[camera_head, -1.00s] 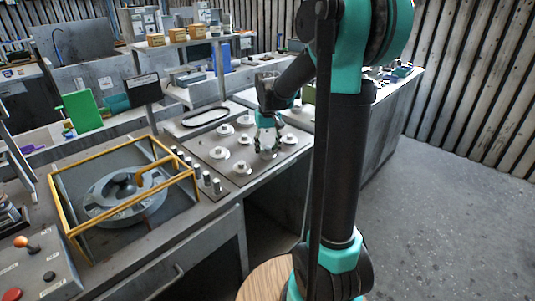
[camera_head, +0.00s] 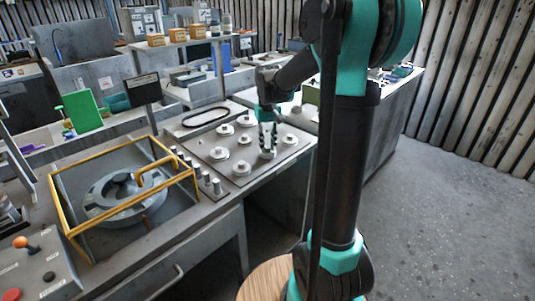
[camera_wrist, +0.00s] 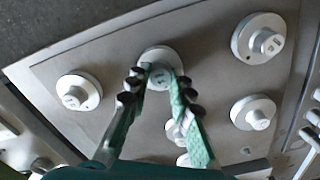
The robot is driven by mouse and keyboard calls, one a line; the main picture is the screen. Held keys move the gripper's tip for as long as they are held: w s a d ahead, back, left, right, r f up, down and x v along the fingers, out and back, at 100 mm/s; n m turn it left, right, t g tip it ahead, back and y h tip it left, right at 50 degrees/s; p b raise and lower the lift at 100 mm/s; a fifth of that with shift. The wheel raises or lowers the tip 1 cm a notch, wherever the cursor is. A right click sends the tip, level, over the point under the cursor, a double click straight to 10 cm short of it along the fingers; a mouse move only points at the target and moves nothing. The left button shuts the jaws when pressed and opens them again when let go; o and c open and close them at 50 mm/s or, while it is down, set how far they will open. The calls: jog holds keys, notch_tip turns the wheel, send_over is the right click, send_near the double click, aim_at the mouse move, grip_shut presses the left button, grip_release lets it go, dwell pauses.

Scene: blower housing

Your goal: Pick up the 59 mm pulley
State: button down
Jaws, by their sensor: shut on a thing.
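My gripper (camera_head: 267,138) points down over the pulley board and is shut on a grey pulley (camera_head: 267,155) near the board's front edge. In the wrist view my gripper (camera_wrist: 158,88) has its two fingers on either side of the raised hub of this pulley (camera_wrist: 160,53). The pulley's flange appears to rest on the board; I cannot tell if it is lifted. Its size marking is too small to read. Other pulleys stand around it, one to the right (camera_head: 289,139) and one to the left (camera_head: 242,168).
The grey board (camera_head: 266,180) holds several pulleys, with a row of small pegs (camera_head: 205,179) along its left side. A black belt (camera_head: 205,117) lies behind. A yellow guard frame (camera_head: 120,209) surrounds the blower housing (camera_head: 110,203) at left.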

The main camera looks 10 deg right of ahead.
jog(key=shift+r, duration=0.45)
jog(key=shift+r, duration=2.5)
jog(key=shift+s, duration=0.15)
jog(key=s+r, duration=0.2)
jog(key=s, duration=0.6)
jog(key=shift+s, duration=0.4)
